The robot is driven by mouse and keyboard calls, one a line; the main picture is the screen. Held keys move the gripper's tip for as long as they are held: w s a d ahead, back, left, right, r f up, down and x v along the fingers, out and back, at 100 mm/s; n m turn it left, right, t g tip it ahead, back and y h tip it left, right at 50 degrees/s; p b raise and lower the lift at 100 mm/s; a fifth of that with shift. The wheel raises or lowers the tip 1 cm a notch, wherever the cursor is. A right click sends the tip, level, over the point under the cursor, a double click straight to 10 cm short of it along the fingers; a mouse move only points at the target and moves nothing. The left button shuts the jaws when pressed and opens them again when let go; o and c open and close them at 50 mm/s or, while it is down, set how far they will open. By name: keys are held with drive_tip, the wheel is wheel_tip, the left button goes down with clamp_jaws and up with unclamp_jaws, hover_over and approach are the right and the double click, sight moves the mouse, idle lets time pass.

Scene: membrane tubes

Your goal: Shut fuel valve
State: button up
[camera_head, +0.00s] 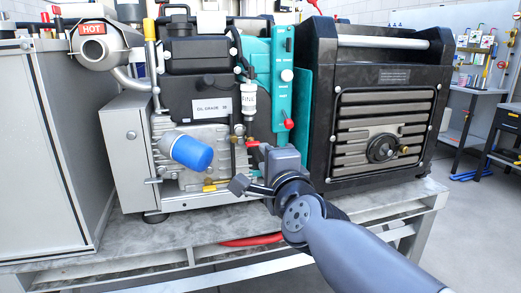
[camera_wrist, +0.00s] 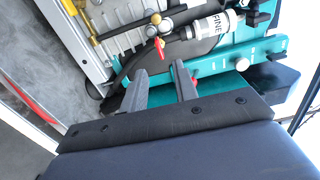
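The fuel valve (camera_wrist: 156,30) is a small brass fitting with a red lever (camera_wrist: 160,47), on the line beside the clear filter marked FINE (camera_wrist: 207,27). In the head view a bit of red (camera_head: 252,143) shows below the filter (camera_head: 248,100), next to my gripper, and most of the valve is hard to make out there. My gripper (camera_wrist: 159,67) is open and empty in the wrist view. The red lever lies just past the fingertips, roughly in line with the gap between them, with no contact visible. In the head view my gripper (camera_head: 264,155) is in front of the engine's lower right.
A red-tipped lever (camera_head: 289,124) hangs on the teal panel (camera_head: 281,65) just above my gripper. A blue cylinder (camera_head: 192,153) juts out at left. A black louvred unit (camera_head: 386,120) stands at right. The metal bench (camera_head: 180,232) has bare space in front.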

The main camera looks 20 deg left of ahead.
sight(256, 145)
drive_tip(key=shift+v, duration=1.6)
drive_tip(key=shift+w+a, duration=0.1)
drive_tip(key=b+x, duration=0.1)
drive_tip(key=x, duration=0.9)
drive_tip(key=shift+w+a, duration=0.1)
drive_tip(key=shift+w, duration=0.25)
